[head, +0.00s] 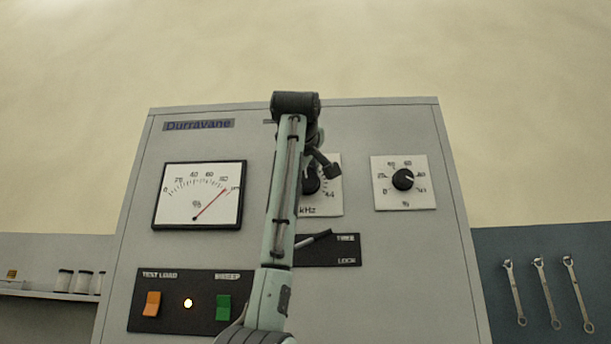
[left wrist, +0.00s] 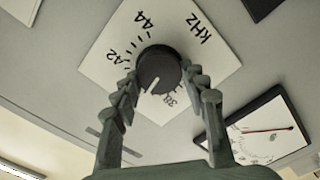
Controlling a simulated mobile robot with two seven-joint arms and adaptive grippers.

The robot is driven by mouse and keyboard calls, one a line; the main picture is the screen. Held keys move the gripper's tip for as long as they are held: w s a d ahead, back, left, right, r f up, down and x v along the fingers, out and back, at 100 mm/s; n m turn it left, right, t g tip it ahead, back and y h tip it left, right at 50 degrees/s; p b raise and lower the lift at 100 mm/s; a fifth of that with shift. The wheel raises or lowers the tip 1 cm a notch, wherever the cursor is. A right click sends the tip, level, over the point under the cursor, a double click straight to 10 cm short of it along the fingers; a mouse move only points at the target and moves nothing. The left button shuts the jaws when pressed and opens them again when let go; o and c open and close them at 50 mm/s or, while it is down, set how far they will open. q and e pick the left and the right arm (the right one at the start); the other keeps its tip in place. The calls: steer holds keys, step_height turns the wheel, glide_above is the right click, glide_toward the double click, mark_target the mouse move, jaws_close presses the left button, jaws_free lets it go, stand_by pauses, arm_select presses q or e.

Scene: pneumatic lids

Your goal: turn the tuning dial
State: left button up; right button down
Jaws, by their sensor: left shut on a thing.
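The tuning dial (head: 311,184) is a black round knob on a white kHz plate (head: 333,200) in the panel's middle, half hidden behind my left arm in the head view. In the left wrist view the dial (left wrist: 160,68) shows fully, with a white pointer mark near 39 and printed numbers 42 and 44. My left gripper (left wrist: 161,76) has a finger on each side of the knob and is shut on it. In the head view part of my left gripper (head: 322,162) shows at the dial. My right gripper is not in view.
A lever (head: 316,238) below the dial tilts up toward the upper label, above LOCK. A meter (head: 198,196) at left has its red needle far right. A second knob (head: 403,179) is at right. Orange (head: 152,304) and green (head: 223,308) switches flank a lit lamp (head: 188,303).

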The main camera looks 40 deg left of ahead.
arm_select(q)
steer(key=shift+n, duration=0.5)
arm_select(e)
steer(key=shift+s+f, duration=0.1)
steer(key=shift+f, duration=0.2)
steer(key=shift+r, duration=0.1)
arm_select(q)
steer(key=o, duration=1.2)
steer(key=shift+c, duration=0.2)
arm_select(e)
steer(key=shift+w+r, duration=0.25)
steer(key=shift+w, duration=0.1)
arm_select(q)
steer(key=shift+s, duration=0.2)
steer(key=v, duration=1.1)
steer(key=shift+s+d, duration=0.3)
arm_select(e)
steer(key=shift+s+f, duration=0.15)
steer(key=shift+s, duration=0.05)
